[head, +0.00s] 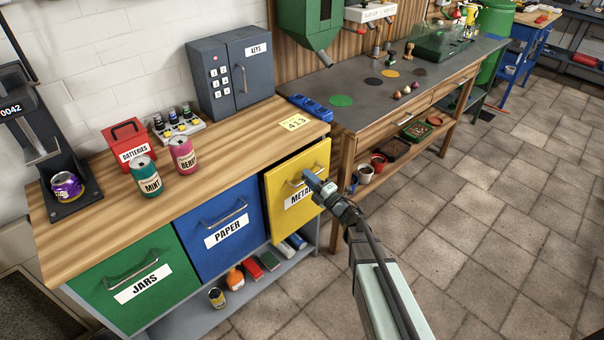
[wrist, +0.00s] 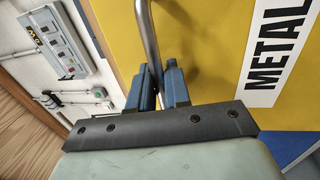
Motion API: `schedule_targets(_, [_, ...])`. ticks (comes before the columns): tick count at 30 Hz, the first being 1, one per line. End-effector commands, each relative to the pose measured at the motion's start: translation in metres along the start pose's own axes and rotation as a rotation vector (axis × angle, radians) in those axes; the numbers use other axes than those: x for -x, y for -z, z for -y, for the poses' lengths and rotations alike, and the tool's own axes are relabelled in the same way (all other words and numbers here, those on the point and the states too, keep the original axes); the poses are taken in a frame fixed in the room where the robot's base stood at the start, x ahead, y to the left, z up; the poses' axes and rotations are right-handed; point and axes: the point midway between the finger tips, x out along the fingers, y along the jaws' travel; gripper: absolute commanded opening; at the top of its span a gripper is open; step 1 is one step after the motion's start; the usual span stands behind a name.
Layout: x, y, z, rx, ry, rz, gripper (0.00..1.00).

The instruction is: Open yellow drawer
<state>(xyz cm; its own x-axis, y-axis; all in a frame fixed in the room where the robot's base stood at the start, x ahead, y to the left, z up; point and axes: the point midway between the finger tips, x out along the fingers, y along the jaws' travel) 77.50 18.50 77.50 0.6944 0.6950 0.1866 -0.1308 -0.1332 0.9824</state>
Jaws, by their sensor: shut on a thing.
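The yellow drawer (head: 285,218), labelled METAL, is at the right end of the wooden-topped cabinet in the head view. Its front stands out a little from the blue front beside it, so it is slightly open. My gripper (head: 309,178) is at its metal bar handle (head: 294,184). In the wrist view the yellow front (wrist: 210,50) fills the right side, and the handle (wrist: 149,35) runs down between the two blue fingers of my gripper (wrist: 161,88), which are shut on it. The drawer's inside is hidden from view.
The blue PAPER front (head: 215,228) and green JARS front (head: 130,275) sit left of the yellow one. Cans, a red box (head: 127,140) and a key safe (head: 232,72) stand on the top. A workbench (head: 345,112) is behind right. Tiled floor in front is clear.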

Motion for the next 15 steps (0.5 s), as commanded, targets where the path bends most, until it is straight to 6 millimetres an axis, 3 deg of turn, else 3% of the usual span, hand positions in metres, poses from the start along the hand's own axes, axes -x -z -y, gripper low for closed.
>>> schedule_targets(1, [0.019, 0.002, -0.005, 0.0, 0.003, 0.003, 0.0])
schedule_targets(6, [0.07, 0.003, -0.015, 0.0, 0.003, 0.004, 0.0])
schedule_targets(15, [0.146, 0.002, -0.029, -0.001, 0.003, 0.003, 0.0])
